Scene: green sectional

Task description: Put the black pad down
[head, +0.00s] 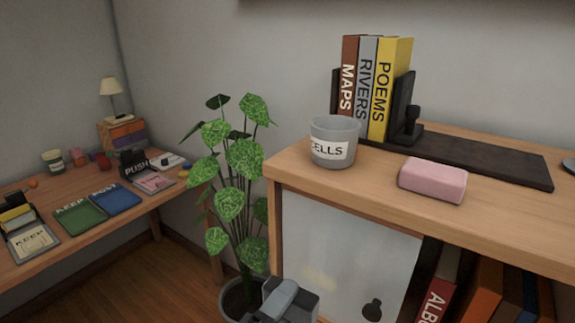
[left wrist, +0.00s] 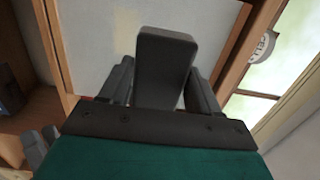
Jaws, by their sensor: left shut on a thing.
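My left gripper (head: 285,301) shows at the bottom of the head view, in front of the wooden shelf unit and below its top. It is shut on the black pad, a dark rounded block (left wrist: 165,62) that stands up between the two fingers in the left wrist view. In the head view the pad (head: 277,297) shows as a small grey shape at the gripper, partly cut off. The pad is held in the air, apart from the shelf top.
The shelf top (head: 525,211) carries a grey cup labelled CELLS (head: 334,141), a pink block (head: 433,179), books (head: 378,88) in a dark holder and a long dark mat (head: 470,162). Its front right is clear. A potted plant (head: 240,200) stands left, beside a cluttered desk (head: 35,262).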

